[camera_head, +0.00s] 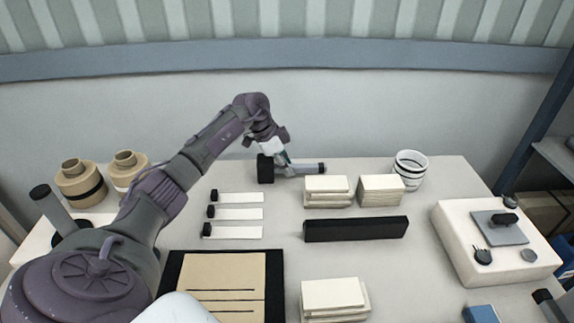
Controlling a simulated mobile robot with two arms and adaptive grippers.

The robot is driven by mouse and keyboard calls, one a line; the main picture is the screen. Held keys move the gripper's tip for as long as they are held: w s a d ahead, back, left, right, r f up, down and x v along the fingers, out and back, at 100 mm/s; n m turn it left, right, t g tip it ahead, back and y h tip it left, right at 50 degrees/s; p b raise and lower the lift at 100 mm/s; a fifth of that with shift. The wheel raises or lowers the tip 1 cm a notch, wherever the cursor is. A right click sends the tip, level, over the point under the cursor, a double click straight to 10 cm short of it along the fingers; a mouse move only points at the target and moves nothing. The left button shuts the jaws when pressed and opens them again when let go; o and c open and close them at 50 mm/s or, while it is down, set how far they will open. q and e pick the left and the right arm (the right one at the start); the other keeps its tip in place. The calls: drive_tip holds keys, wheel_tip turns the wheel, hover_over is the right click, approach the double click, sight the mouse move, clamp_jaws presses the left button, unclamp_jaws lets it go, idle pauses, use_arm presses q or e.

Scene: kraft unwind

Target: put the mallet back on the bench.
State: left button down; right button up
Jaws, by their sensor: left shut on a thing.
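The mallet has a black head (265,168) and a grey handle with a dark end (308,169). It lies level at the back of the bench (385,268), near the wall. My left gripper (284,168) reaches down from above and is shut on the handle close to the head. I cannot tell whether the mallet touches the bench top or hangs just above it. My right gripper is not in view.
Stacks of cream blocks (327,187) and a white striped cup (410,168) stand right of the mallet. A black bar (355,229) lies in front. White strips with black ends (238,214) lie left. Tan rolls (80,184) stand far left, a white box (460,245) right.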

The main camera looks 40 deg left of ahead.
use_arm(q)
drive_tip(key=c, duration=1)
unclamp_jaws()
drive_tip(key=b+v, duration=0.1)
drive_tip(key=v, duration=1.1)
drive_tip(key=shift+s, duration=0.1)
drive_tip(key=shift+d, duration=0.1)
